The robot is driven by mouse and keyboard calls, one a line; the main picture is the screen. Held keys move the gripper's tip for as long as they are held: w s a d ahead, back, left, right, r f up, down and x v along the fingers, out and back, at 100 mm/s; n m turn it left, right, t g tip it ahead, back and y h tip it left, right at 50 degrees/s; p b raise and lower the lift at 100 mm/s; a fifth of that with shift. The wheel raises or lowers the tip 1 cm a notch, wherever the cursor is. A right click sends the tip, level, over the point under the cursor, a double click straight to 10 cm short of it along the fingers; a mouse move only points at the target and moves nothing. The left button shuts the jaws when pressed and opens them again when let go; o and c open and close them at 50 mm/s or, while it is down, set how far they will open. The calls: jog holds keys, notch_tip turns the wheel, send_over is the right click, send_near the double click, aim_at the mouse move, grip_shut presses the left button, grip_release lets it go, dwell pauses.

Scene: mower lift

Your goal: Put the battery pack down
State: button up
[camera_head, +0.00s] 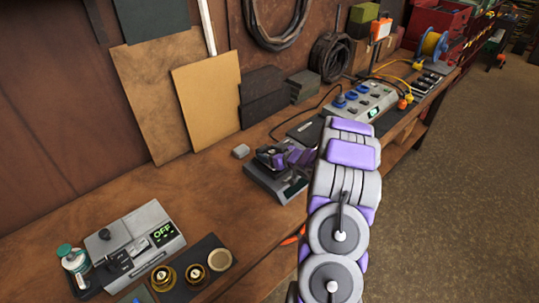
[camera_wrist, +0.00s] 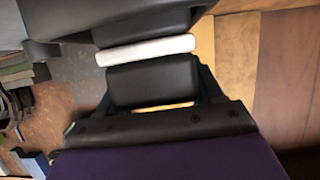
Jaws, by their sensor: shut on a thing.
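My gripper (camera_head: 280,158) is over the workbench at the end of my grey and purple arm, just above a grey boxy unit (camera_head: 262,178) with a dark top. In the wrist view my gripper (camera_wrist: 148,52) is shut, its dark pads closed on a narrow white thing, which I take to be the battery pack (camera_wrist: 146,50). Only a thin white edge of it shows; the pads hide the rest. In the head view the held pack cannot be told apart from the dark gripper parts. I cannot tell whether it touches the unit.
A grey device reading OFF (camera_head: 145,244) stands at the front left beside a dark mat with round pieces (camera_head: 195,273). A switch panel (camera_head: 362,105) stands farther right. Boards (camera_head: 205,100) lean on the wall. Bare bench lies left of the unit.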

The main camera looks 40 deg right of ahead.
jog(key=shift+d+f, duration=0.35)
jog(key=shift+d, duration=0.1)
jog(key=o, duration=1.2)
jog(key=shift+d+f, duration=0.1)
jog(key=shift+d, duration=0.2)
jog(key=shift+c, duration=0.2)
jog(key=shift+o, duration=1.3)
jog(key=shift+a, duration=0.65)
jog(key=shift+d+r, duration=0.15)
jog(key=shift+r, duration=0.25)
jog(key=p+v, duration=0.2)
jog(key=v, duration=1)
jog(key=shift+p, duration=0.4)
